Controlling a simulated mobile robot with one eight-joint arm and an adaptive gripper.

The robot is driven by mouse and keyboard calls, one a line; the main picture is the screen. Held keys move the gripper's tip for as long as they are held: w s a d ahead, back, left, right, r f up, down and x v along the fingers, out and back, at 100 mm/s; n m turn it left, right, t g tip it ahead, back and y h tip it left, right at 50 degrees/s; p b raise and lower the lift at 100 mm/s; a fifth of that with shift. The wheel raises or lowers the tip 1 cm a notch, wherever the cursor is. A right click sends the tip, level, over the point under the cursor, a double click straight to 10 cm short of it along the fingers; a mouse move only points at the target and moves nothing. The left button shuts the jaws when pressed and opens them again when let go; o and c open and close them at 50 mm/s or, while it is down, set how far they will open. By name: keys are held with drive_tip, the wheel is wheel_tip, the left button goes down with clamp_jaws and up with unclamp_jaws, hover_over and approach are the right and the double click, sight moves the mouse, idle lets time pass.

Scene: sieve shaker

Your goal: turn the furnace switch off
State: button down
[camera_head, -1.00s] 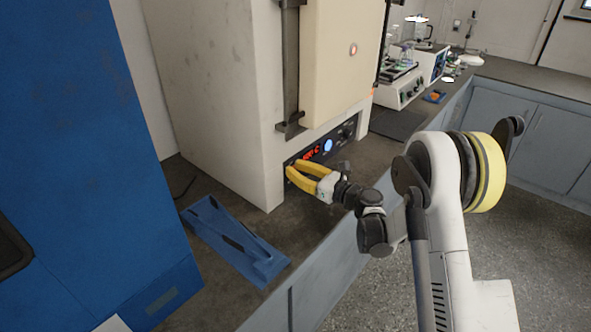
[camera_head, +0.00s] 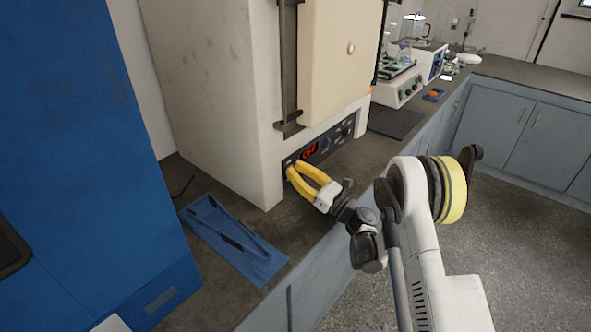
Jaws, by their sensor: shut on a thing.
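The furnace (camera_head: 215,90) is a large cream box on the dark counter. Its dark control panel (camera_head: 345,130) runs along the lower front edge, with a red display (camera_head: 310,151) that appears to read OFF. My gripper (camera_head: 293,169) has yellow fingers, and their tips are at the left end of the panel. The fingers are shut on the furnace switch, which the fingertips hide. The blue light on the panel is dark.
A blue tray-like holder (camera_head: 262,268) lies on the counter left of my gripper. A tall blue cabinet (camera_head: 80,150) stands at the left. Lab devices (camera_head: 400,88) stand farther back on the counter. Floor is clear at the right.

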drive_tip(key=c, duration=1.2)
unclamp_jaws()
drive_tip(key=shift+a, duration=0.15)
